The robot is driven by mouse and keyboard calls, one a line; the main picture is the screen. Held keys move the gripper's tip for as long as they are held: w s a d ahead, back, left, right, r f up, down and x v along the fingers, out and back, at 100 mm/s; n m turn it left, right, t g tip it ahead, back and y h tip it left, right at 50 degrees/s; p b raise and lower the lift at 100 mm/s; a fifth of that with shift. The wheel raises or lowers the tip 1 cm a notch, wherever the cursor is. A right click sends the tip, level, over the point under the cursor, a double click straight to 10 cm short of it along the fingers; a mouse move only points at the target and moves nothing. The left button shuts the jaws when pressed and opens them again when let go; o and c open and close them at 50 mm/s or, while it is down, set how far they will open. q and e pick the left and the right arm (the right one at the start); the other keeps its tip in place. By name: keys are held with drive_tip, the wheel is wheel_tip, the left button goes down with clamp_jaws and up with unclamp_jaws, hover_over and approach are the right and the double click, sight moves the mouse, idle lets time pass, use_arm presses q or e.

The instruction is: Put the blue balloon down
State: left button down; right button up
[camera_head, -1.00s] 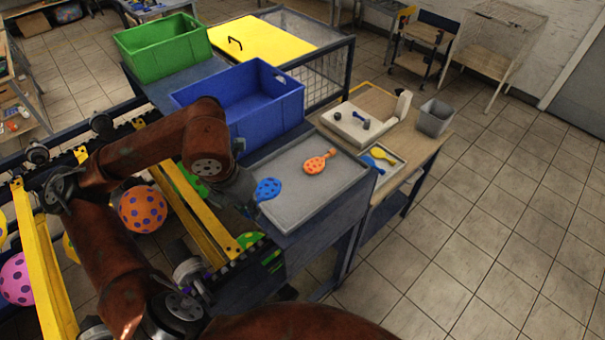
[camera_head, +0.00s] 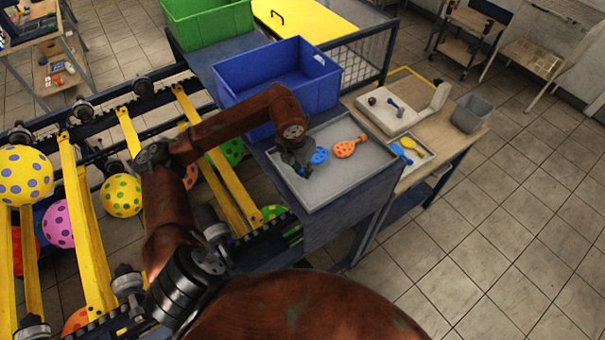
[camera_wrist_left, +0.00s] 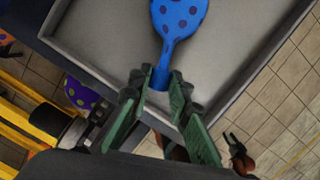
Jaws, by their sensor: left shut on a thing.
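The blue balloon (camera_head: 319,155) with dark spots is at the left part of the grey tray (camera_head: 322,196). My left gripper (camera_head: 303,166) is over the tray's left side. In the left wrist view, its green fingers (camera_wrist_left: 162,88) are shut on the neck of the blue balloon (camera_wrist_left: 178,20), whose round part points away from the gripper. I cannot tell whether the balloon touches the tray floor. An orange spotted balloon (camera_head: 346,148) lies in the tray to the right of the blue one.
A blue crate (camera_head: 325,88) stands behind the tray and a green crate (camera_head: 205,22) farther back. A side table to the right holds a small tray with blue and yellow balloons (camera_head: 408,145) and a grey bin (camera_head: 470,113). The tray's front is clear.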

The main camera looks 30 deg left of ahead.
sight(302, 182)
use_arm(q)
drive_tip(key=x, duration=0.1)
drive_tip(key=p+x, duration=0.1)
drive_tip(key=shift+s+f, duration=0.25)
drive_tip(key=shift+f, duration=0.15)
drive_tip(key=shift+f+b, duration=0.3)
drive_tip(key=shift+b, duration=0.1)
drive_tip(key=shift+s+d+f+b, duration=0.1)
drive_tip(key=shift+s+f+b, duration=0.2)
drive_tip(key=shift+f+b, duration=0.15)
drive_tip(key=c, duration=2.1)
unclamp_jaws()
drive_tip(key=o, duration=0.3)
drive_tip(key=shift+w+f, duration=0.15)
